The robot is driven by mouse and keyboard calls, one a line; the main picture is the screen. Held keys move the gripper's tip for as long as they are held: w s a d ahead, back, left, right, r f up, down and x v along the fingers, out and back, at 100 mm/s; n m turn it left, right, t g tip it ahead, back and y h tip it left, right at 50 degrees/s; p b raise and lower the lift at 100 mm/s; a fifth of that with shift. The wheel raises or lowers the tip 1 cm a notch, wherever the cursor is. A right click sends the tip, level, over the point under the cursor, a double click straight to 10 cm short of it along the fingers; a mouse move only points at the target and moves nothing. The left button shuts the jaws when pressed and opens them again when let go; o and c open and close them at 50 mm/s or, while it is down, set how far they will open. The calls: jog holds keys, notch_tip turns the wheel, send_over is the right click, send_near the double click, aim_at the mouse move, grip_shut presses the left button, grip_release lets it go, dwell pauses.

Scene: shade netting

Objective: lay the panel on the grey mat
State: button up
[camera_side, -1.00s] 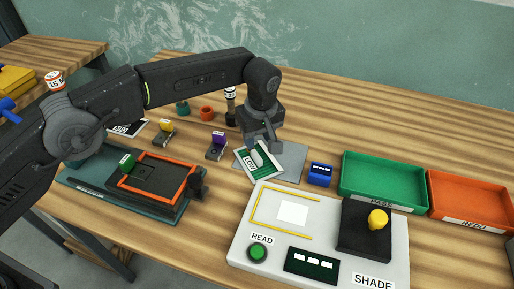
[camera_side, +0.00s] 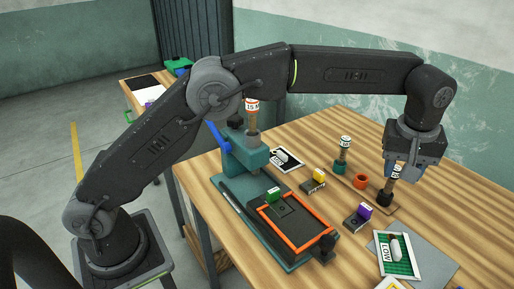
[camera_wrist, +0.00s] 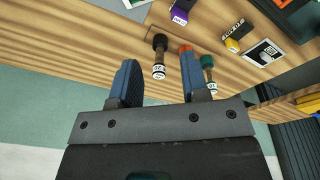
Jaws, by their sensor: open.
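The green panel (camera_side: 399,262) with a white grip and a LOW label lies face up on the grey mat (camera_side: 436,268). Its left edge is near the mat's edge, and I cannot tell whether it overhangs. My gripper (camera_side: 396,178) is open and apart from the panel, farther back on the table. In the side view its fingers are by the top of a dark-handled labelled tool (camera_side: 385,196). The wrist view shows that tool (camera_wrist: 159,56) beyond my open fingers (camera_wrist: 160,83), not gripped. The panel and mat are not clearly visible in the wrist view.
A teal press with an orange frame (camera_side: 292,222) stands left of the mat. A second, dark panel (camera_side: 286,158) lies behind it. A purple block (camera_side: 360,215), a yellow block (camera_side: 316,181), an orange ring (camera_side: 361,180) and a green-based tool (camera_side: 342,154) stand between.

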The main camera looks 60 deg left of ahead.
jog(key=s+a+r+m+t, duration=0.1)
jog(key=s+a+r+m, duration=0.1)
jog(key=s+a+r, duration=0.4)
jog(key=s+a+r+m+t, duration=0.1)
jog(key=s+a+r, duration=0.4)
jog(key=a, duration=0.4)
jog(key=s+a+f+m+t, duration=0.1)
jog(key=s+a+f, duration=0.3)
jog(key=s, duration=0.6)
jog(key=s+a+f+m+t, duration=0.1)
jog(key=s+a+f+m, duration=0.2)
jog(key=s, duration=0.7)
jog(key=shift+a+f, duration=0.45)
jog(key=shift+f, duration=0.1)
